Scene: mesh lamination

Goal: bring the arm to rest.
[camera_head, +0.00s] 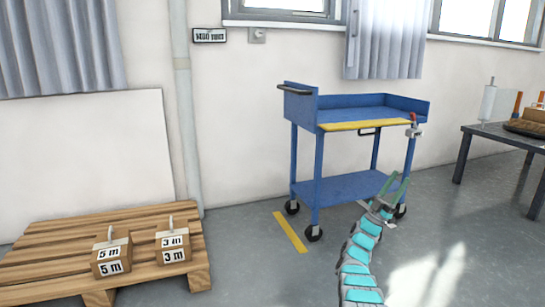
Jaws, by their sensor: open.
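My gripper (391,190) is in the head view, right of centre, at the end of my arm, which rises from the bottom edge. Its two thin greenish fingers stand apart, pointing up, and nothing shows between them. In the picture it overlaps the right end of the blue cart's (345,187) lower shelf and the wheel there. I cannot tell how far apart the gripper and the cart are.
A wooden pallet (60,232) with two labelled wooden blocks, 5 m (111,257) and 3 m (173,246), lies at left. A dark table (490,134) with a white roll (488,102) stands at right. A yellow floor strip (290,232) lies before the cart. Grey floor between is clear.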

